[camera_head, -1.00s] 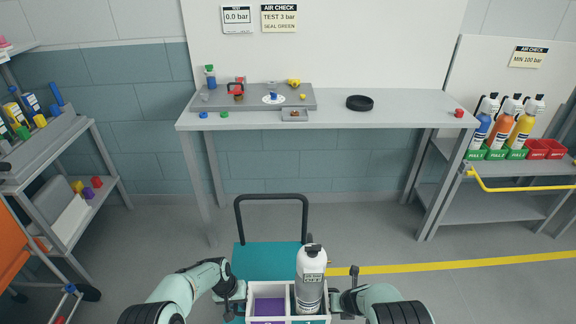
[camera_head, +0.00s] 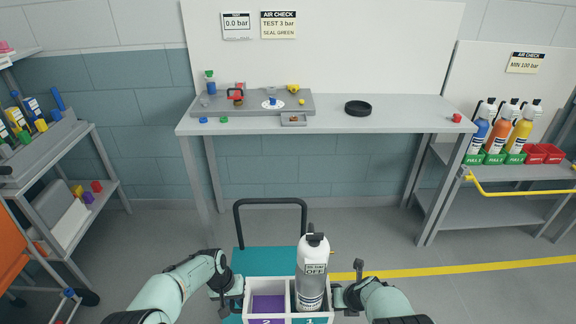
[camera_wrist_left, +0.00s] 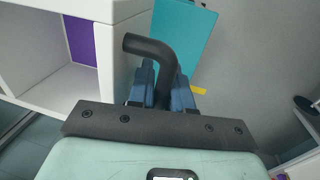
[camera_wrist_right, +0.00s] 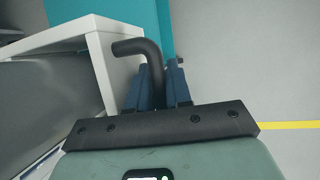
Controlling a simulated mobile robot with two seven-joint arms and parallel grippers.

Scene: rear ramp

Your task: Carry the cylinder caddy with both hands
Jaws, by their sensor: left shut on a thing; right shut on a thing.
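The cylinder caddy (camera_head: 262,287) is a white open box at the bottom of the head view. Its left compartment has a purple floor and is empty; its right one holds a grey cylinder (camera_head: 312,270) upright, black-capped, with an "OFF" label. My left gripper (camera_head: 238,287) is shut on a black bent side handle, seen in the left wrist view (camera_wrist_left: 150,47). My right gripper (camera_head: 342,297) is shut on the opposite handle, seen in the right wrist view (camera_wrist_right: 138,47). The caddy's underside is hidden.
A teal cart (camera_head: 268,260) with a black push handle (camera_head: 270,202) is just beyond the caddy. Shelving is left; a rack with several cylinders (camera_head: 500,130) is right.

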